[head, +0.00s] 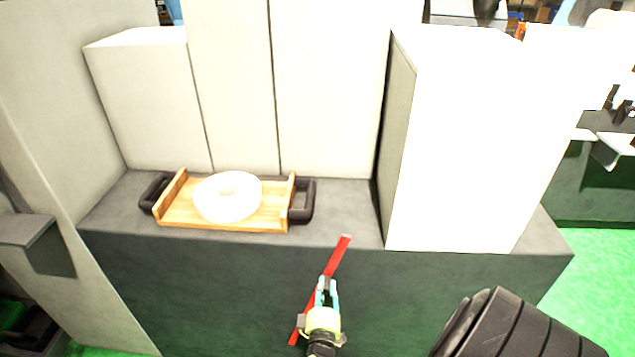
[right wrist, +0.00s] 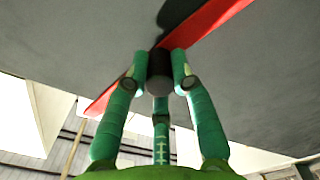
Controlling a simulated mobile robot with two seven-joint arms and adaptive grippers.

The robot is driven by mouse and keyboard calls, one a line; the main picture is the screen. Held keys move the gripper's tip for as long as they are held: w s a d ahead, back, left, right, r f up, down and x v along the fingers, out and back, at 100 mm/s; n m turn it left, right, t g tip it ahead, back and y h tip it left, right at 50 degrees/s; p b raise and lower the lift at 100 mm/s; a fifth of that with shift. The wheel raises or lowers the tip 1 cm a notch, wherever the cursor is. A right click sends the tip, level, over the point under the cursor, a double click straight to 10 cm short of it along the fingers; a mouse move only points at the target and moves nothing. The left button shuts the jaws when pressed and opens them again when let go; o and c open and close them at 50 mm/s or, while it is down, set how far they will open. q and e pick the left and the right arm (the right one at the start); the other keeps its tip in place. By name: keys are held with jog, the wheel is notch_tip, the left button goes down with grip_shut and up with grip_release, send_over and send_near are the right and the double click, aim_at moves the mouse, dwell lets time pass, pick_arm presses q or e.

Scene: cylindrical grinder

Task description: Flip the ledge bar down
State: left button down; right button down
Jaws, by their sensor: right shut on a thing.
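The red ledge bar (head: 338,256) runs slantwise across the dark front face of the machine, its upper end near the ledge's front edge. In the right wrist view the red bar (right wrist: 215,22) crosses behind the fingers, with a dark round knob (right wrist: 159,75) in front of it. My right gripper (head: 326,284) is at the bar's middle and partly hides it. Its fingers are closed around the knob in the right wrist view (right wrist: 160,68). My left gripper is not in view.
On the ledge (head: 345,205) a wooden tray (head: 270,215) with dark handles holds a white round disc (head: 228,197). A white box-shaped housing (head: 455,150) stands at the right. Green floor (head: 600,270) shows at the right.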

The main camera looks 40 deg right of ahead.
jog(key=shift+s+d, duration=0.2)
jog(key=shift+d, duration=0.05)
dwell(0.3)
jog(key=c, duration=1)
grip_release()
jog(key=shift+f, duration=0.1)
jog(key=shift+c, duration=0.2)
jog(key=v, duration=0.7)
jog(key=shift+s, duration=0.2)
jog(key=shift+a, duration=0.1)
